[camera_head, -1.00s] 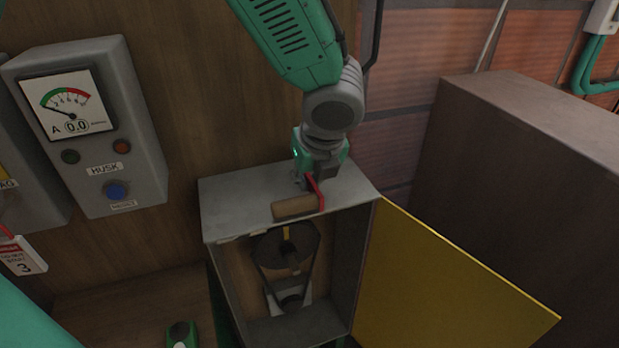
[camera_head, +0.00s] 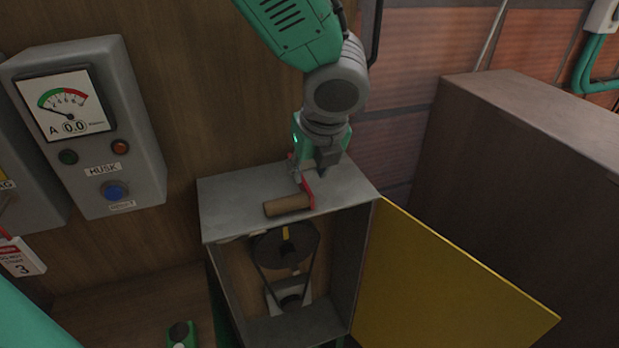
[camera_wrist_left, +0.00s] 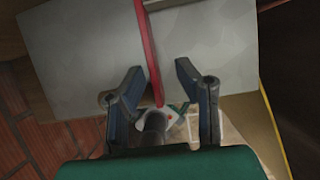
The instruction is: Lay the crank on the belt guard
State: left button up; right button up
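The crank, with a red arm (camera_head: 309,192) and a brown wooden handle (camera_head: 287,205), lies on the grey top of the belt guard (camera_head: 236,205), near its front edge. Its red bar also shows in the left wrist view (camera_wrist_left: 147,45), running between the fingers. My left gripper (camera_head: 312,178) is just above and behind the crank. Its fingers (camera_wrist_left: 163,92) are spread, with clear gaps on both sides of the bar. The guard's front is open, showing a pulley (camera_head: 302,243) and belt inside. My right gripper is not in view.
The yellow door (camera_head: 440,275) stands swung out to the right of the guard. A grey panel with an ammeter (camera_head: 66,105) is on the wooden wall at left. A large brown cabinet (camera_head: 530,180) stands at right. The guard's top is otherwise clear.

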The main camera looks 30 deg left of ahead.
pick_arm(q)
jog(key=v, duration=0.5)
jog(key=a+v, duration=0.1)
jog(key=v, duration=0.1)
jog(key=shift+s+r, duration=0.15)
jog(key=shift+r, duration=0.2)
jog(key=shift+s+d+r, duration=0.1)
jog(key=shift+d+r, duration=0.3)
jog(key=shift+d, duration=0.15)
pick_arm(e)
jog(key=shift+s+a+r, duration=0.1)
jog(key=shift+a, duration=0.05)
pick_arm(q)
jog(key=shift+a, duration=0.1)
